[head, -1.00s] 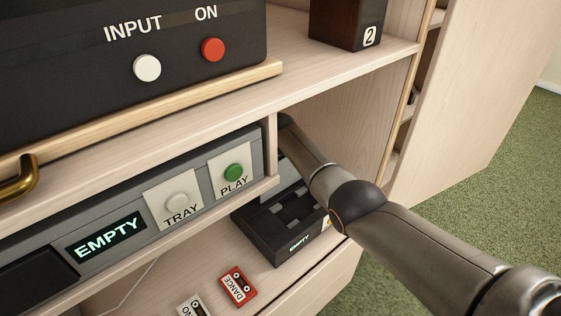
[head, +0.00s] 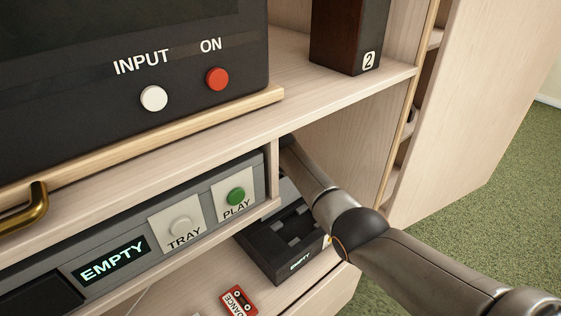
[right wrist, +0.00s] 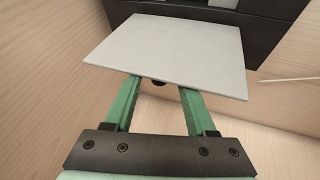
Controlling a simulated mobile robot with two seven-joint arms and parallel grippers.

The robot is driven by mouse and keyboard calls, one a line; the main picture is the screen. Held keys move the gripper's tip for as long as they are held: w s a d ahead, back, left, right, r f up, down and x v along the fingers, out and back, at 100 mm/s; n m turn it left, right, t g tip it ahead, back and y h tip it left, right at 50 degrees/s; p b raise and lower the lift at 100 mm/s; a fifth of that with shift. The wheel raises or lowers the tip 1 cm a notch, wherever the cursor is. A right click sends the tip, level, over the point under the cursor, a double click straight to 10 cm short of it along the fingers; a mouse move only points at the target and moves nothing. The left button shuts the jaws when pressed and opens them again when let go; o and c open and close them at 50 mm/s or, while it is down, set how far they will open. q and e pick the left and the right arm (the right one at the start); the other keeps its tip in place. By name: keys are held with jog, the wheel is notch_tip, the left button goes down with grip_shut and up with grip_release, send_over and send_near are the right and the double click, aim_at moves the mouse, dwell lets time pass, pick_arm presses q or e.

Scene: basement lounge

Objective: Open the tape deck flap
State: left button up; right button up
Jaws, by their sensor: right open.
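The tape deck (head: 262,255) is a black box with a lit EMPTY display, on the lower shelf. Its open top well shows, and a light grey panel, apparently its flap (head: 286,193), stands raised behind the well, partly hidden by the divider and my right arm. In the right wrist view the flap (right wrist: 172,52) is a pale flat plate, with my right gripper's green fingertips (right wrist: 160,84) at its near edge. They are spread apart with nothing between them. Whether they touch the plate is unclear. In the head view that gripper is hidden behind the arm and divider. My left gripper is out of view.
A grey disc player with TRAY (head: 181,230) and PLAY (head: 236,197) buttons sits left of the divider (head: 272,170). A red DANCE cassette (head: 238,299) lies in front of the deck. The shelf board (head: 330,90) runs above, and a side panel closes the right.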

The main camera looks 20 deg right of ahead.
pick_arm(q)
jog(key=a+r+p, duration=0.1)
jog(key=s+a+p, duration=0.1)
jog(key=p, duration=0.1)
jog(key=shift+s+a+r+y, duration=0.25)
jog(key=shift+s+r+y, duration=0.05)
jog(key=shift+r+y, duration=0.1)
pick_arm(e)
jog(key=v, duration=1.1)
